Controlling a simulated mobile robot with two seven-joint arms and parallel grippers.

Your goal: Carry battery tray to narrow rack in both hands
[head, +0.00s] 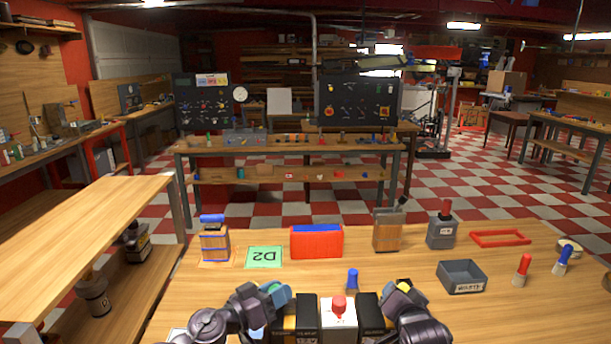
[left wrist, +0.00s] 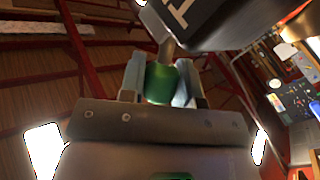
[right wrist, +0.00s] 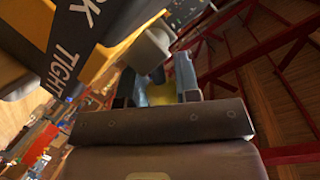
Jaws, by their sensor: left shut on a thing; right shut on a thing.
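The battery tray shows at the bottom of the head view as a row of black and yellow battery blocks (head: 307,318) around a white box with a red knob (head: 338,308). The tray's own floor is hidden. My left gripper (head: 275,290) is shut on its green handle (left wrist: 160,82), with one finger on each side. My right gripper (head: 403,288) is shut on its yellow handle (right wrist: 158,76) at the other end. A two-level wooden rack (head: 80,215) stands at the left, its upper shelf bare; I cannot tell for sure that it is the narrow rack.
The workbench (head: 330,267) ahead holds a wood-banded bottle (head: 215,241), a green D2 mat (head: 264,257), a red box (head: 316,242), a grey bin (head: 461,277) and a red frame (head: 500,238). A blue-topped piece (head: 352,280) stands just beyond the tray. Dark containers (head: 93,294) sit on the rack's lower shelf.

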